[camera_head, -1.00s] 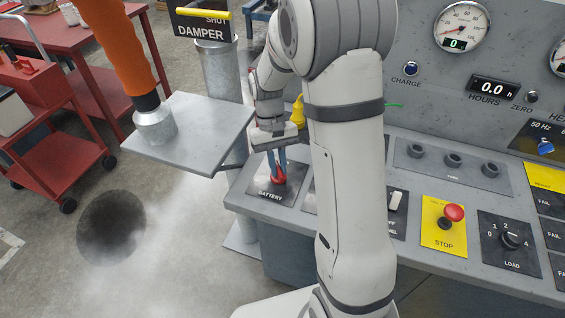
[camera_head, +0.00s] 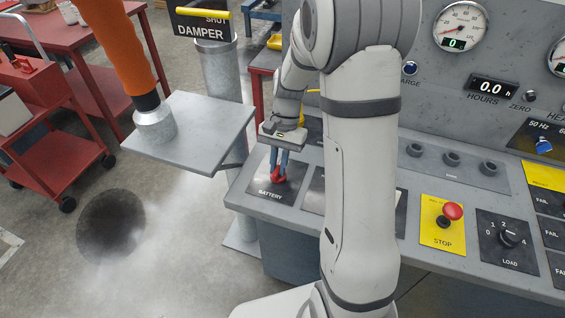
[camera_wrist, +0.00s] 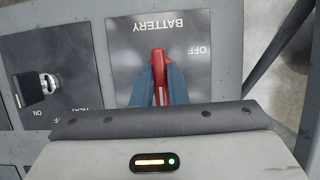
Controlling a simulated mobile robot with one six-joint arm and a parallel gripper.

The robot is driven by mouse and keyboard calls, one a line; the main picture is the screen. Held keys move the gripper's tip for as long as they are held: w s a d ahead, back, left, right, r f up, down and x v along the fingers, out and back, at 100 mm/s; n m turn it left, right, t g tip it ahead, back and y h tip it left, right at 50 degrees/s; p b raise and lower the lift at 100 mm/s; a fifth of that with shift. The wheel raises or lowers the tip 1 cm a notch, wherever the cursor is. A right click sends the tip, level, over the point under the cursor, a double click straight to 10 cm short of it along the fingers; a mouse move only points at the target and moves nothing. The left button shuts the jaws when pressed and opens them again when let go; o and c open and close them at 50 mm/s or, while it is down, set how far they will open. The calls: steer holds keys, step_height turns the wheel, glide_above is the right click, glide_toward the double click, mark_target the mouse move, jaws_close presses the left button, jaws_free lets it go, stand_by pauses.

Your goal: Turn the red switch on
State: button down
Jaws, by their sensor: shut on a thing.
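The red switch (camera_head: 277,178) stands on a dark plate marked BATTERY (camera_head: 262,192) at the left end of the grey console. In the wrist view the red switch handle (camera_wrist: 158,58) points toward the word BATTERY, and the word OFF shows to its right. My gripper (camera_head: 279,170) reaches down onto the switch from above. In the wrist view, its blue fingers (camera_wrist: 158,88) are shut on the handle from both sides. The lower part of the switch is hidden by the fingers.
A key switch (camera_wrist: 36,88) sits beside the battery plate. A red stop button (camera_head: 453,211) and a load knob (camera_head: 511,239) are farther right on the console. A grey plate (camera_head: 190,130) and the damper post (camera_head: 218,75) stand close on the left.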

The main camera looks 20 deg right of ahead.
steer(key=shift+w+d, duration=0.1)
steer(key=shift+w, duration=0.05)
steer(key=c, duration=1.6)
jaws_free()
steer(key=shift+d, duration=0.1)
steer(key=shift+o, duration=0.8)
steer(key=v, duration=0.7)
steer(key=shift+r, duration=0.35)
